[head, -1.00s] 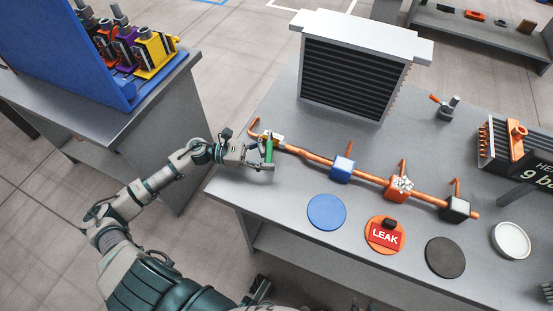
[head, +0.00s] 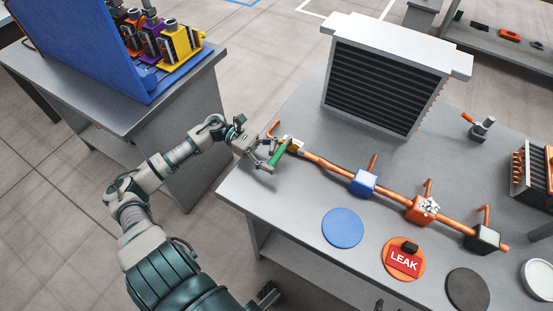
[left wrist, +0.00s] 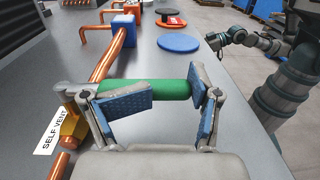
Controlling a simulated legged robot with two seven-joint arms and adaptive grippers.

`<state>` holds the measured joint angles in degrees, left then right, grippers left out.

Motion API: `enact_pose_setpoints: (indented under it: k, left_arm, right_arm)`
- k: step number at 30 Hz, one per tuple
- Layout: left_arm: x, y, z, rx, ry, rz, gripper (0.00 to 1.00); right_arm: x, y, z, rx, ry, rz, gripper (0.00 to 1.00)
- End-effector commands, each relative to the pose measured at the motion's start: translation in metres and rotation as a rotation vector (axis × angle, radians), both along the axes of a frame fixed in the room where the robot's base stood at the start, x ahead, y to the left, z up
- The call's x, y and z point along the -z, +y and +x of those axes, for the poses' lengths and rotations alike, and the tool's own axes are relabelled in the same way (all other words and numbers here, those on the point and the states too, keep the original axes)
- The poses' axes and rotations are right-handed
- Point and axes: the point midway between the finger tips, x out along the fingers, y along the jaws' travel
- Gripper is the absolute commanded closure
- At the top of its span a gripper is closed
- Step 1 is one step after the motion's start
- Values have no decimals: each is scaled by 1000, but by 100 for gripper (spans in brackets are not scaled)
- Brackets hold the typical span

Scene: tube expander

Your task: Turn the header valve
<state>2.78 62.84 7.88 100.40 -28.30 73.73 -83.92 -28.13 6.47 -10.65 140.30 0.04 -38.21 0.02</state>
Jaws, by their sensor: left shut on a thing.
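The header valve sits at the left end of the copper header pipe (head: 328,166), with a brass body (head: 294,146) and a green lever handle (head: 281,153). My left gripper (head: 275,157) is shut on the green handle. In the left wrist view, the green handle (left wrist: 160,90) lies crosswise between the blue-padded fingers of my left gripper (left wrist: 166,108). The brass valve body (left wrist: 73,125) is left of it, beside a white "SELF VENT" tag (left wrist: 51,132). My right arm shows at the right of that view; its gripper (left wrist: 214,41) is too small to read.
Blue (head: 363,183), orange (head: 421,209) and black (head: 483,239) blocks sit along the pipe. A blue disc (head: 342,228), an orange disc with a LEAK sign (head: 403,262) and a dark disc (head: 468,289) lie in front. A finned radiator (head: 381,90) stands behind.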

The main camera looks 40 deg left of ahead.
Motion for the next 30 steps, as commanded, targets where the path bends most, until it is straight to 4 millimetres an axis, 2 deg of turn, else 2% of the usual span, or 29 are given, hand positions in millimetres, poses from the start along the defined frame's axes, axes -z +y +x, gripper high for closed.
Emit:
enact_pose_setpoints:
  k: [1,7,8,9,12,17,20,23,30]
  left_arm:
    - [-7,7,10,-43,-13,-4,100]
    - [-7,7,10,-43,-13,-4,100]
    - [-7,7,10,-43,-13,-4,30]
    - [-7,7,9,-42,-12,-4,20]
    - [-6,7,9,-42,-12,-3,0]
    - [-5,8,8,-43,-11,-2,0]
    - [-4,16,6,-44,-10,-2,0]
    - [-4,32,2,-44,-9,-2,0]
    - [-5,85,-12,-34,-12,-4,0]
  right_arm:
    - [-1,0,-1,0,-1,0,52]
    - [-1,0,-1,0,0,0,52]
    - [-1,0,-1,0,0,0,52]
    - [0,0,-1,0,1,1,52]
    - [-1,0,-1,0,0,0,52]
    - [0,0,-2,-1,0,0,52]
    - [0,0,-1,-1,0,0,52]
    - [0,0,-1,0,1,0,52]
    - [-1,2,-2,0,0,-1,52]
